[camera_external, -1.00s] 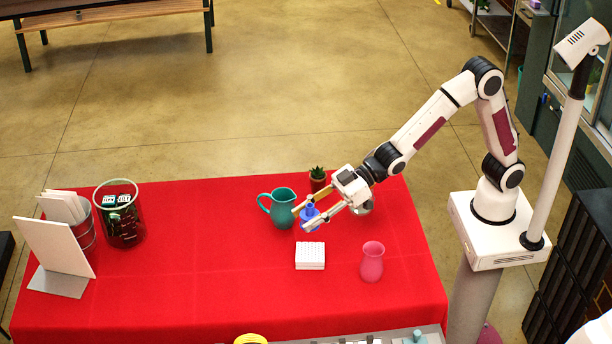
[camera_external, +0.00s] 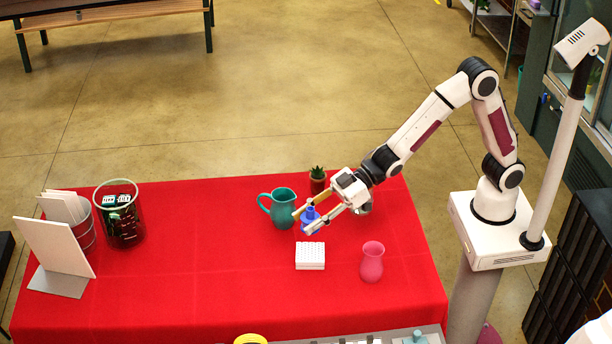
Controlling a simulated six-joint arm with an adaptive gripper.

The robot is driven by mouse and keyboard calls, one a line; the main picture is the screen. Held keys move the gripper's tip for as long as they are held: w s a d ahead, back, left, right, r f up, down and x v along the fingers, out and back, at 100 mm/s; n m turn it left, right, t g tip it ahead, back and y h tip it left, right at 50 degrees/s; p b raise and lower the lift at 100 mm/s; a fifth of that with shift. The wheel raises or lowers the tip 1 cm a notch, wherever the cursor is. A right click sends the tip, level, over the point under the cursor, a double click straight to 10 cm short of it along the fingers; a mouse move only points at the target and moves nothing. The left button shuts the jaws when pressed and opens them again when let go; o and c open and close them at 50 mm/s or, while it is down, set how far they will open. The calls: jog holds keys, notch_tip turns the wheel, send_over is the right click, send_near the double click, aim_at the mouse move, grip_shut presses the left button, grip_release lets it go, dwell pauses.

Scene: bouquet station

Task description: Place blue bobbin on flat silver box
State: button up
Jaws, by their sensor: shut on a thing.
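The blue bobbin (camera_external: 309,216) is between the fingers of my gripper (camera_external: 306,221), which is shut on it. It stands roughly upright, partly hidden by the near finger. Just below it in the picture is a flat, white-looking box (camera_external: 310,262) with a dotted top, which seems to be the flat silver box. The bobbin is beyond the box's far edge, not over its middle. I cannot tell how high the bobbin is above the red table.
A teal jug (camera_external: 283,208) stands close to the left of my gripper. A small potted plant (camera_external: 318,180) is behind it, and a pink vase (camera_external: 372,262) stands right of the box. The red tablecloth (camera_external: 200,260) is clear to the left.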

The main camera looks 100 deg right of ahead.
send_over(309, 253)
jog(key=shift+f, duration=2.6)
jog(key=shift+f, duration=1.9)
jog(key=shift+f, duration=0.1)
jog(key=o, duration=1.1)
jog(key=shift+r, duration=0.2)
jog(key=shift+s+d+r, duration=0.2)
jog(key=shift+s, duration=0.25)
jog(key=shift+v, duration=5.4)
